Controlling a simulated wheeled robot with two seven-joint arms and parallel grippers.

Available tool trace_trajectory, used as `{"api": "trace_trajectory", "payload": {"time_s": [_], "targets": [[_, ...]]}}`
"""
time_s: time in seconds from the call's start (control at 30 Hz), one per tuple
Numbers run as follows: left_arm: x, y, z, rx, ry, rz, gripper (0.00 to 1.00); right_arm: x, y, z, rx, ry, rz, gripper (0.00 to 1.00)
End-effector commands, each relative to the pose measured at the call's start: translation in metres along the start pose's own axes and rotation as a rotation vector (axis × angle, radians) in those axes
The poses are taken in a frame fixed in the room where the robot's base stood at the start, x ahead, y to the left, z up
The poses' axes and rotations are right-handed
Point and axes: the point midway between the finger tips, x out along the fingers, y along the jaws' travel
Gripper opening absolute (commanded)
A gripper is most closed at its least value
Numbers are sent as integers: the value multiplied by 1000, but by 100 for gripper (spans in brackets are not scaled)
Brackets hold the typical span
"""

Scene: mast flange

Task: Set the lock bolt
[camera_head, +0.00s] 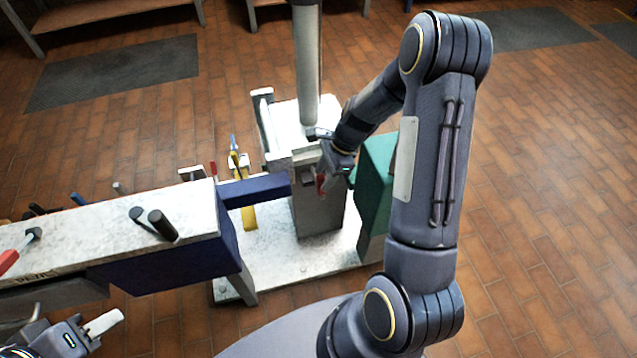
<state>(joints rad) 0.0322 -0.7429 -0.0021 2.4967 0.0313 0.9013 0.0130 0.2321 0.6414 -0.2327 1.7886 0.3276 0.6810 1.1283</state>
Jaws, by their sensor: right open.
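The grey mast (307,60) stands upright in a pale metal block (318,215) on a white base plate. My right gripper (327,172) is at the upper front of this block, to the right of the mast's foot, and is open. A small red part (320,184) shows at its fingers; it may be the lock bolt, but I cannot tell for sure. I cannot tell whether the fingers touch it. My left gripper (92,332) is low at the left edge, away from the block; its jaw state is unclear.
A white-topped bench (150,205) with dark pegs and a red-handled tool (10,260) fills the left. A dark blue bar (255,191) reaches from it towards the block. A green box (376,180) stands right of the block. The tiled floor at right is clear.

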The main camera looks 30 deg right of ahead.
Motion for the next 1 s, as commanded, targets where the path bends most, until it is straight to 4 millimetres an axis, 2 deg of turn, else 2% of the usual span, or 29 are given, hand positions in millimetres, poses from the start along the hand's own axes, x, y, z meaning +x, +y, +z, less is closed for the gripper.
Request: {"api": "trace_trajectory", "payload": {"time_s": [0.03, 0.23, 0.4, 0.63, 0.93, 1.0], "targets": [[4, -2, 2, 0, 0, 0, 36, 12, 1, -1, -1, -1, 4, 44], [9, -4, 4, 0, 0, 0, 36, 37, 0, 0, -3, 0, 2, 44], [9, -4, 5, 0, 0, 0, 36, 44, 0, 0, -3, -1, 0, 44], [9, -4, 4, 0, 0, 0, 36, 43, 0, 1, -3, -1, 0, 42], [9, -4, 4, 0, 0, 0, 36, 43, 0, 1, -4, -1, 0, 3], [9, -4, 4, 0, 0, 0, 36, 43, 0, 1, -4, -1, 0, 0]]}}
